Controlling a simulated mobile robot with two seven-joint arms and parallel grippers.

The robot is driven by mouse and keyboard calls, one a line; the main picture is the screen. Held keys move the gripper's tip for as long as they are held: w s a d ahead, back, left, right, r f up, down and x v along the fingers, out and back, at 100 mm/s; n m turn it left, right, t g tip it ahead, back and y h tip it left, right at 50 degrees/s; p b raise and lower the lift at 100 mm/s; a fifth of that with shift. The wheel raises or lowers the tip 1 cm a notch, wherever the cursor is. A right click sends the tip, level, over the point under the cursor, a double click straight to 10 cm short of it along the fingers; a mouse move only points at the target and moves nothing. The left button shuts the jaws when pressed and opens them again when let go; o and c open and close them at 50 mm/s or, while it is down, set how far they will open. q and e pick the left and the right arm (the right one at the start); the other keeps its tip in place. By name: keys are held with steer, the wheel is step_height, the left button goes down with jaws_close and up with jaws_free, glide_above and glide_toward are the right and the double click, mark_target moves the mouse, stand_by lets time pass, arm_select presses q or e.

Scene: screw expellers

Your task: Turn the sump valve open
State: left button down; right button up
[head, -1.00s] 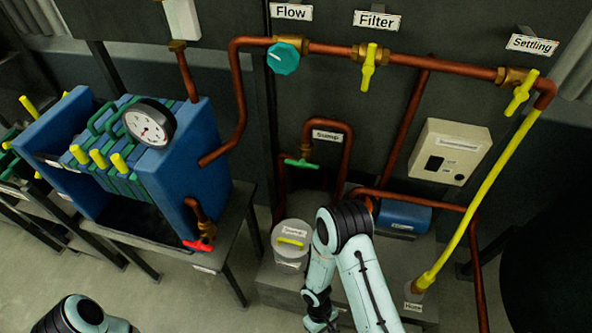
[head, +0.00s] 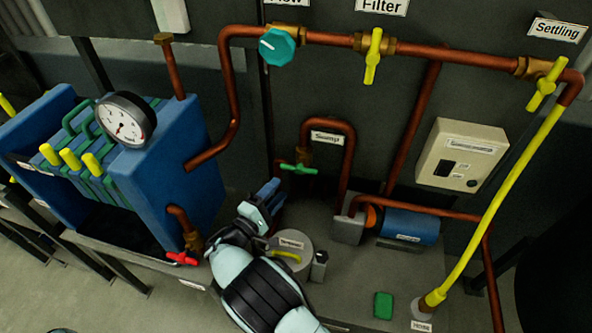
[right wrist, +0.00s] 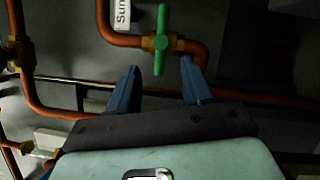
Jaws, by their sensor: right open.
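The sump valve has a green handle (head: 299,168) on a copper pipe under the "Sump" label (head: 326,138). The handle lies crosswise to its pipe. My right gripper (head: 273,190) is below and left of the handle in the head view, with its blue fingers pointing up toward it. In the right wrist view the green handle (right wrist: 161,40) is just beyond the open fingertips (right wrist: 160,70), between them sideways and apart from them. Nothing is between the fingers. My left gripper is out of view.
A lidded bucket (head: 292,250) stands close beside my right wrist. The blue filter press (head: 165,165) with a red-handled valve (head: 182,258) is at left. A blue pump (head: 408,225) and a green block (head: 383,305) are at right. Copper pipes surround the sump valve.

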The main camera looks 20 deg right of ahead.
mark_target(297, 168)
steer(key=x, duration=0.9)
steer(key=shift+w+d, duration=0.2)
steer(key=shift+d, duration=0.1)
